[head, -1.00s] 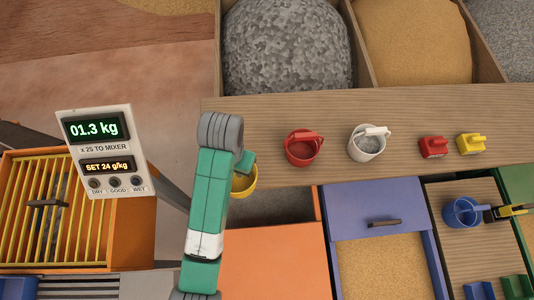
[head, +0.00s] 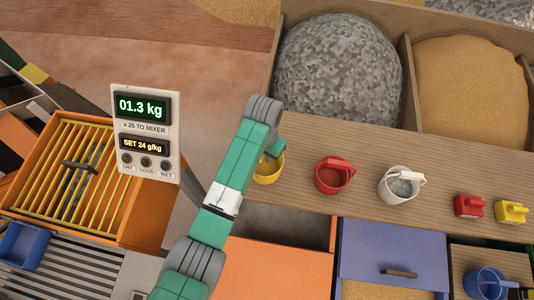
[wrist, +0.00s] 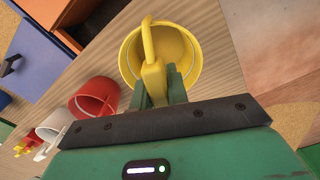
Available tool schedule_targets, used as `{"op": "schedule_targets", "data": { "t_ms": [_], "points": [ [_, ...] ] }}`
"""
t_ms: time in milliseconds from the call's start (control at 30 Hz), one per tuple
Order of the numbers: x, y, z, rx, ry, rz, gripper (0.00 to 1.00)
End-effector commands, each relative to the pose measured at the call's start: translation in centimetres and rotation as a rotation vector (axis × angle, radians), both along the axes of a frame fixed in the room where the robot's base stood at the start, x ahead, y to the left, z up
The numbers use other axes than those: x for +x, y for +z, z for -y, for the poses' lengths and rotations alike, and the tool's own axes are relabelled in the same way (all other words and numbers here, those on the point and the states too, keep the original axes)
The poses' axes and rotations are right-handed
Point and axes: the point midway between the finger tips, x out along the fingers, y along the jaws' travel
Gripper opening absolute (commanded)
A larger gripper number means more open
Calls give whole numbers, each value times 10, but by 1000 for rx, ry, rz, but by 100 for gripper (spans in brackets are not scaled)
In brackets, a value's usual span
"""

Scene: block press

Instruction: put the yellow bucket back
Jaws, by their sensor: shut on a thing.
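The yellow bucket (head: 267,172) is at the left end of the wooden shelf (head: 300,206), in line with the red bucket (head: 331,178) on its right. My gripper (head: 273,148) is shut on the yellow bucket's handle, which shows clearly between the fingers in the wrist view (wrist: 158,84). The bucket looks upright, and its visible inside (wrist: 182,50) looks empty. In the head view my arm's end hides part of its rim. I cannot tell whether its base touches the shelf or is slightly above it.
A red block (head: 468,207) and a yellow block (head: 511,212) follow. Bins of grey gravel (head: 340,70) and sand (head: 470,80) lie behind. A display panel (head: 146,130) stands left.

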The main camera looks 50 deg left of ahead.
Motion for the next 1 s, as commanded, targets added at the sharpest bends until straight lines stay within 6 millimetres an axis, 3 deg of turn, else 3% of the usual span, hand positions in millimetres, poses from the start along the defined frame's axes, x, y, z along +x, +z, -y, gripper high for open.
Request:
{"op": "schedule_targets", "data": {
  "t_ms": [300,500,867,900,1000],
  "points": [
    [19,-4,-9,0,-1,-2,0],
    [17,-36,-8,-2,-1,-3,0],
    [17,-41,-8,-1,0,-1,0],
    [17,-41,-8,-1,0,-1,20],
    [17,-41,-8,-1,0,-1,38]
  ]
}}
